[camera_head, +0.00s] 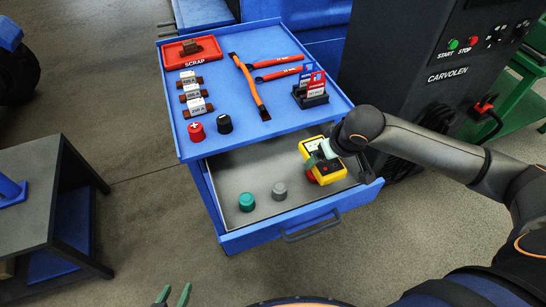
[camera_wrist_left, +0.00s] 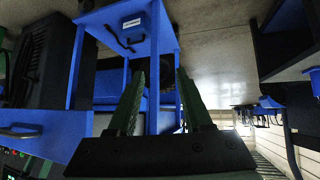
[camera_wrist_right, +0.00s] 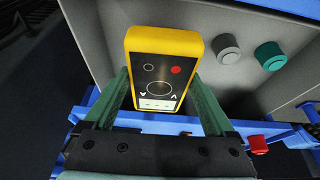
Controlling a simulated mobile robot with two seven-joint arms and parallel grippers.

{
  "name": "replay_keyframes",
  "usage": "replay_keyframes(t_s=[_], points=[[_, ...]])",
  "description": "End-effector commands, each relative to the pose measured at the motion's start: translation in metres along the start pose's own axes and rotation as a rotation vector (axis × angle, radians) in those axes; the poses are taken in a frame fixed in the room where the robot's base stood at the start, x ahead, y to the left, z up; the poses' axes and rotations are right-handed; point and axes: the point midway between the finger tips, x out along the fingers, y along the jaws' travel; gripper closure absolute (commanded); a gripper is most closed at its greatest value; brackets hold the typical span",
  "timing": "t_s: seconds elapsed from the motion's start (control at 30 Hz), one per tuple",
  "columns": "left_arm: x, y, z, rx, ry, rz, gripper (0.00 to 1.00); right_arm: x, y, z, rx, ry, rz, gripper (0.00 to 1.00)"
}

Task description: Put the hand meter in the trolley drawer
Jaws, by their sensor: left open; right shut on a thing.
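The yellow hand meter (camera_head: 327,172) is in my right gripper (camera_head: 325,150), over the right part of the open trolley drawer (camera_head: 232,172). In the right wrist view, the meter (camera_wrist_right: 160,65) stands between the two fingers of the right gripper (camera_wrist_right: 161,78), its dark face with a red button showing. I cannot tell whether its lower end touches the drawer floor. The drawer is pulled out below the blue trolley top. My left gripper (camera_head: 172,295) is open and empty at the bottom of the head view; its spread fingers (camera_wrist_left: 160,75) show in the left wrist view.
The trolley top holds a red scrap tray (camera_head: 174,55), fuses, orange-handled tools (camera_head: 275,69) and a black rack (camera_head: 311,98). A dark cabinet (camera_head: 400,60) stands right.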

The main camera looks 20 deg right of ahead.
Motion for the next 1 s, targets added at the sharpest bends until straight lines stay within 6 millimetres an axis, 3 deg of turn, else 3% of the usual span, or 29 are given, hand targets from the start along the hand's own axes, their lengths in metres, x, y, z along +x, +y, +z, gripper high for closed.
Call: replay_keyframes(t_s=[0.1,0.2,0.6,1.0], points=[[0.010,0.003,0.004,0.002,0.005,0.008,0.50,0.008,0.013,-0.009,0.017,0.010,0.001,0.88],[0.012,0.002,0.002,0.005,0.012,0.009,0.50,0.013,0.011,-0.015,0.023,0.011,-0.004,0.88],[0.019,0.005,0.003,0.009,0.012,0.019,0.50,0.074,-0.047,-0.055,0.022,0.011,-0.005,0.88],[0.025,0.011,0.008,0.012,0.008,0.033,0.50,0.105,-0.074,-0.074,0.021,0.010,-0.002,0.88]])
